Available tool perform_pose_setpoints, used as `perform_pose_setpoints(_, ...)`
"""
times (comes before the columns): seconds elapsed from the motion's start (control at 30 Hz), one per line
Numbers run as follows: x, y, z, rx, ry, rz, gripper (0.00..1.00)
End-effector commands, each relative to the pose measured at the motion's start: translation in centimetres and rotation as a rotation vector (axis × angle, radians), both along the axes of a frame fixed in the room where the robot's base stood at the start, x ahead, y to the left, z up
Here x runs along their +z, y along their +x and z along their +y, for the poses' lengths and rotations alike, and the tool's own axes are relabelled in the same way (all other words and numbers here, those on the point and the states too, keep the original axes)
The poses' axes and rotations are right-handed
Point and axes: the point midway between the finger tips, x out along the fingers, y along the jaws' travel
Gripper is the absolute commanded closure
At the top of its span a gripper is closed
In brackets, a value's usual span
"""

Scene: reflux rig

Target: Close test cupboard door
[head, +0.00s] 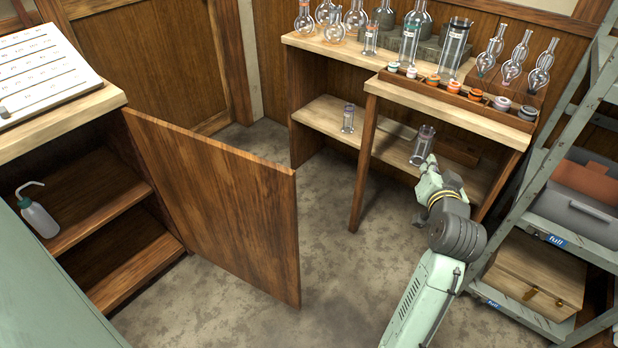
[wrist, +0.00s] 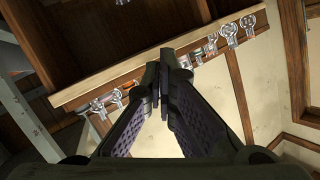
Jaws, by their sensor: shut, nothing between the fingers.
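A brown wooden cupboard door (head: 220,205) stands wide open in the head view. It is hinged on the front of the left cupboard (head: 75,125), whose inside shelves are exposed. My gripper (head: 427,168) is well to the right of this door, in front of the shelf bench, and not touching the door. In the wrist view my gripper (wrist: 162,82) has its fingers together with nothing between them. The wrist view looks towards a bench edge and glassware; the open door cannot be made out there.
A wash bottle (head: 38,212) stands inside the left cupboard. The bench (head: 470,125) carries a tray of jars and glassware; a glass cylinder (head: 422,146) stands close to my gripper. A metal rack (head: 560,200) with boxes is at the right. The floor (head: 335,250) between door and arm is clear.

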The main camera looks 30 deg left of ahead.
Motion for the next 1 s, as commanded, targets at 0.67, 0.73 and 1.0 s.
perform_pose_setpoints(0.67,-8.7,-15.6,12.7,0.657,0.924,0.773,1.00)
perform_pose_setpoints(0.73,-8.7,-15.4,13.5,0.661,0.926,0.776,1.00)
perform_pose_setpoints(1.0,-8.4,-14.2,18.8,0.661,0.921,0.774,1.00)
